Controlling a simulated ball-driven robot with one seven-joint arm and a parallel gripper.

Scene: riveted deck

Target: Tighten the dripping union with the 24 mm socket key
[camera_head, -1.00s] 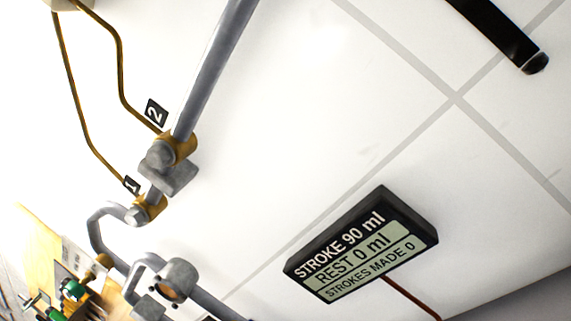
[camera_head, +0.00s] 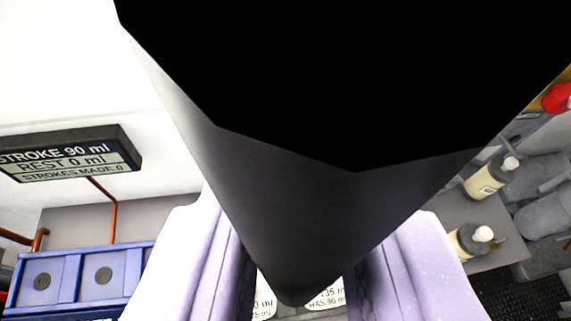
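My gripper (camera_head: 300,292) shows in the head camera view as two pale lilac fingers at the bottom. They stand apart, with a gap through which labels show behind. A large black shape (camera_head: 290,225) fills the top and middle, very close to the camera, and narrows to a rounded point over the gap. It hides much of the gripper; I cannot tell what it is or whether the fingers touch it. I cannot make out the dripping union or the 24 mm socket key in the present view.
A display (camera_head: 68,152) reading STROKE 90 ml, REST 0 ml, STROKES MADE 0 hangs at left. Cream bottles (camera_head: 484,182) stand at right near grey parts. A red item (camera_head: 557,97) is at the right edge.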

